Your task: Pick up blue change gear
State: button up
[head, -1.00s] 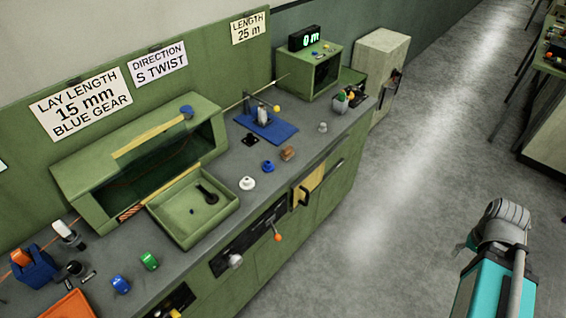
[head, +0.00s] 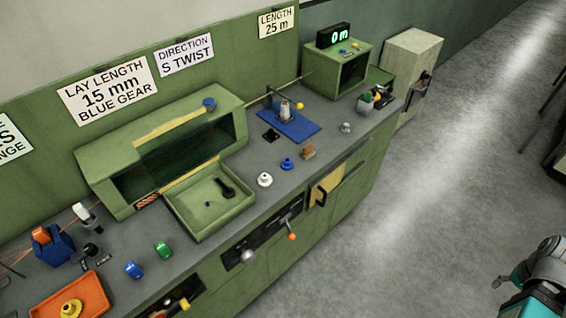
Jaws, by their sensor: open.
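A small blue gear (head: 287,163), which looks like the blue change gear, sits on the grey bench top. It is between a white gear (head: 264,179) and a brown piece (head: 308,152). Nothing covers it, and it stands apart from its neighbours. Part of my arm shows at the lower right, over the floor and well away from the bench. I cannot make out my gripper's fingers in this view.
A green tray (head: 168,194) lies left of the gears, and a blue plate (head: 312,130) with a post lies behind. An orange tray (head: 42,312) holds a yellow gear (head: 71,309). Handles stick out of the bench front. The aisle floor (head: 420,215) is clear.

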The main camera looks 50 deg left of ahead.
aim_at(288, 164)
jog(key=u, duration=0.05)
jog(key=k, duration=1.75)
jog(key=u, duration=1.2)
jog(key=i, duration=1)
